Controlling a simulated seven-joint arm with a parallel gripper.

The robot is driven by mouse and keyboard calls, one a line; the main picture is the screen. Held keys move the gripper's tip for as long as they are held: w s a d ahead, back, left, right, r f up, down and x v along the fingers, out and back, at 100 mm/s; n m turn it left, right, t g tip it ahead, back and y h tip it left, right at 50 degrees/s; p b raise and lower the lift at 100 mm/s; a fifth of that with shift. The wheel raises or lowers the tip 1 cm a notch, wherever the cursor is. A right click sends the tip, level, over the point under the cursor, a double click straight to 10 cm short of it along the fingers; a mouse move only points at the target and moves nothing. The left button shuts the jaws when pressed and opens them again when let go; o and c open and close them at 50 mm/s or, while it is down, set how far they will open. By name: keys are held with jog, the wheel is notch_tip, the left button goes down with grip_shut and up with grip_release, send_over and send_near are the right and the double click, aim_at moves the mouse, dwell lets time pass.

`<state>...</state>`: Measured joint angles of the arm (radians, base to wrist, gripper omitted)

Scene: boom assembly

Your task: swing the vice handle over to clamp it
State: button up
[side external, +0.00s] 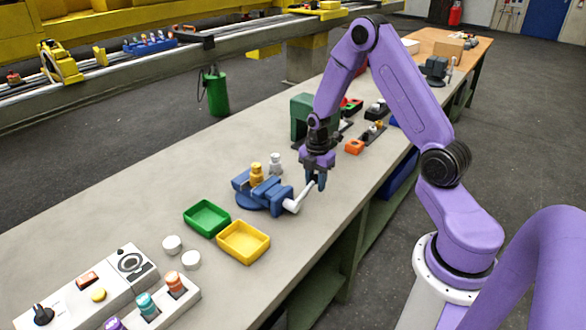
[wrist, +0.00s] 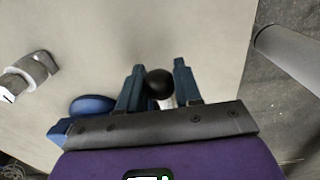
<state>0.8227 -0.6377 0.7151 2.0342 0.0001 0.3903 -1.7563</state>
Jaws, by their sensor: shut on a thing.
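The blue vice (side external: 262,199) stands on the bench, with a pale handle (side external: 298,203) sticking out on its right side and angled up. My gripper (side external: 316,185) points down at the handle's outer end. In the wrist view my gripper's two blue fingers (wrist: 158,88) stand either side of the handle's round black knob (wrist: 159,82). The gripper is shut on the handle at this end. A rounded blue part (wrist: 92,105), apparently of the vice, shows left of the fingers. Most of the vice is out of the wrist view.
A brass-coloured piece (side external: 257,175) and a silver piece (side external: 275,164) show at the vice. A green tray (side external: 207,218) and a yellow tray (side external: 243,242) lie in front of it. A green arch-like block (side external: 302,112) stands behind. The bench edge is close on the right.

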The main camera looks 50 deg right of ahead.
jog(key=shift+s+d+f, duration=0.15)
jog(key=shift+f, duration=0.15)
jog(key=shift+d+f, duration=0.1)
jog(key=shift+f, duration=0.35)
dwell(0.4)
jog(key=o, duration=0.5)
jog(key=shift+o, duration=0.2)
jog(key=shift+r, duration=0.15)
jog(key=shift+w+r, duration=0.2)
jog(key=shift+w, duration=0.05)
jog(key=c, duration=0.5)
jog(key=shift+c, duration=0.2)
